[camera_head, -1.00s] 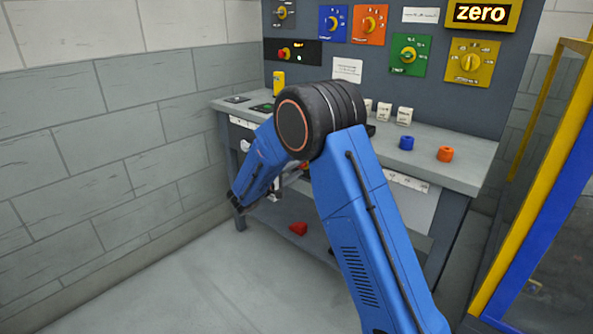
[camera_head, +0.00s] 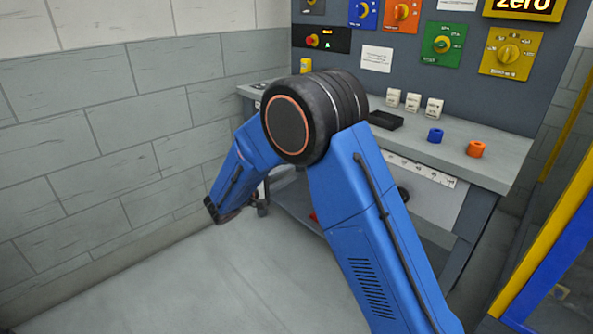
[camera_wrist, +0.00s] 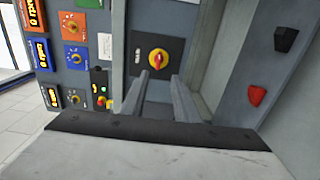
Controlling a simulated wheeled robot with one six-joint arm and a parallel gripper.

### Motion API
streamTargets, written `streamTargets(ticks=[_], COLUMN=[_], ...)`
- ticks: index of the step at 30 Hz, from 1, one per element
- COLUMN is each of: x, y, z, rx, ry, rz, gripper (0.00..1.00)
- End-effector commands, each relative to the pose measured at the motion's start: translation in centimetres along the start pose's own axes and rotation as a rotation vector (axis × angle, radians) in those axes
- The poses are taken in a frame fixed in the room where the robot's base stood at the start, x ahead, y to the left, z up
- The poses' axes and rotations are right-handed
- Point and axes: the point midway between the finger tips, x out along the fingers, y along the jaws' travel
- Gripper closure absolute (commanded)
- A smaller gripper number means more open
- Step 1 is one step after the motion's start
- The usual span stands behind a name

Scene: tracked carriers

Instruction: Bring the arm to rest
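My blue arm (camera_head: 345,200) is raised and bent at its large black joint, in front of the workbench in the head view. Its forearm slopes down to the left, toward the wall. The head view does not show my fingers clearly. In the wrist view my gripper (camera_wrist: 162,84) has its two grey fingers apart, with nothing between them.
The workbench (camera_head: 510,160) carries white blocks (camera_head: 412,102), a black tray (camera_head: 386,119), a blue ring (camera_head: 435,135) and an orange ring (camera_head: 476,149). A control panel (camera_head: 455,85) stands behind. A wall (camera_head: 90,150) is left, a yellow-blue frame (camera_head: 540,220) right. Floor (camera_head: 200,280) is clear.

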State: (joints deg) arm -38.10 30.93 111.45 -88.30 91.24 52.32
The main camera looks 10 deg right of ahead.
Motion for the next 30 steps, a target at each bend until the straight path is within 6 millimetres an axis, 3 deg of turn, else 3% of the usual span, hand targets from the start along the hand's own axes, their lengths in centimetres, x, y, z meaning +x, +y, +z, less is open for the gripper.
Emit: streamTargets(ticks=[6, 17, 23, 30], x=[-0.9, -0.4, 2.4, 5.4], y=[0.0, 0.4, 2.5, 4.7], z=[0.0, 0.7, 5.7, 14.5], rx=[0.0, -0.001, -0.005, -0.001], ry=[0.0, -0.014, -0.11, -0.245], rz=[0.0, -0.013, -0.115, -0.306], gripper=[0.72, 0.72, 0.72, 0.72])
